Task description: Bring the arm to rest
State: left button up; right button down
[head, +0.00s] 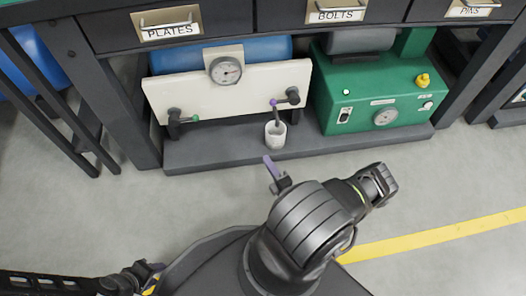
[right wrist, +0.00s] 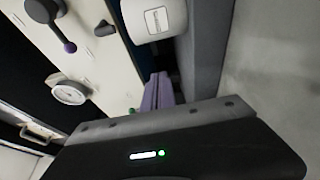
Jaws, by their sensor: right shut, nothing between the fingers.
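My right arm (head: 310,225) reaches up from the bottom middle of the head view, bent over the floor. My right gripper (head: 268,160) has purple fingers and is shut and empty, in front of the low shelf and below a white cup. In the right wrist view its purple fingers (right wrist: 158,90) are together, with nothing between them. The cup (head: 275,134) stands under a purple-knobbed lever (head: 276,112) on the white panel (head: 225,95). My left arm (head: 125,281) shows only in part at the lower left; its fingers are not visible.
A gauge (head: 225,70) and a green-knobbed valve (head: 185,118) are on the panel. A green machine (head: 375,92) stands to its right on the grey shelf (head: 225,151). Drawers are above. The floor (head: 450,180) is clear, with a yellow line (head: 440,237) at right.

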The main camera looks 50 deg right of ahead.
jog(key=shift+s+a, duration=0.1)
jog(key=shift+s, duration=0.2)
dwell(0.4)
